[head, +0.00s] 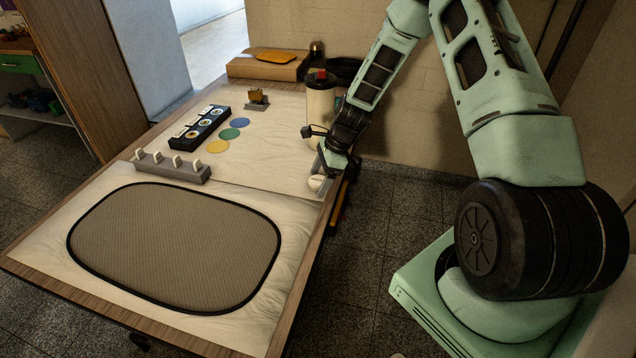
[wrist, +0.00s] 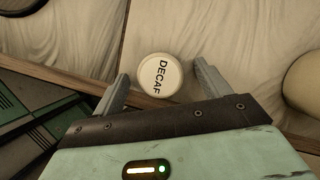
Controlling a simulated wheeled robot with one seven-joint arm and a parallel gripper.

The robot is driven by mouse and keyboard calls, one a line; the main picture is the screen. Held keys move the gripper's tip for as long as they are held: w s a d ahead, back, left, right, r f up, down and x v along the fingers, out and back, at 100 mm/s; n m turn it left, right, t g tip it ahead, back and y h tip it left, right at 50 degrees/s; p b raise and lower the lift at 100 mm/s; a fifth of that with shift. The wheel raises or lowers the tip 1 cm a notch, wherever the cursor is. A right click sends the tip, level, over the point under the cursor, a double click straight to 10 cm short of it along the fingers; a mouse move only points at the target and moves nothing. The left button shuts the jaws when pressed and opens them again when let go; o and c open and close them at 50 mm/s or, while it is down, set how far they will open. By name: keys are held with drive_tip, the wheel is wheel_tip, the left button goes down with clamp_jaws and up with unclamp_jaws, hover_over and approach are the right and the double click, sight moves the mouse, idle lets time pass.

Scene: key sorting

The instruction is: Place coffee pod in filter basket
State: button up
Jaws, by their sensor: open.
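A round cream pod lid marked DECAF (wrist: 158,80) lies near the table edge in the wrist view. In the head view a small white round thing (head: 316,182), likely the same pod, sits just below my gripper (head: 324,166). In the wrist view my gripper (wrist: 160,74) is open, with one finger on each side of the pod. Gaps show between the fingers and the pod, and I cannot tell how far above it they are. I cannot make out a filter basket in either view.
A cream cylinder (head: 320,103) stands behind my gripper. A black three-well box (head: 201,128), coloured discs (head: 218,146), a grey hook rack (head: 172,166) and a small grey stand (head: 257,105) are on the table (head: 282,136). A dark-rimmed mat (head: 178,240) covers the near part.

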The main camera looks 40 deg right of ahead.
drive_tip(key=c, duration=1.2)
drive_tip(key=shift+o, duration=0.2)
drive_tip(key=shift+r, duration=0.1)
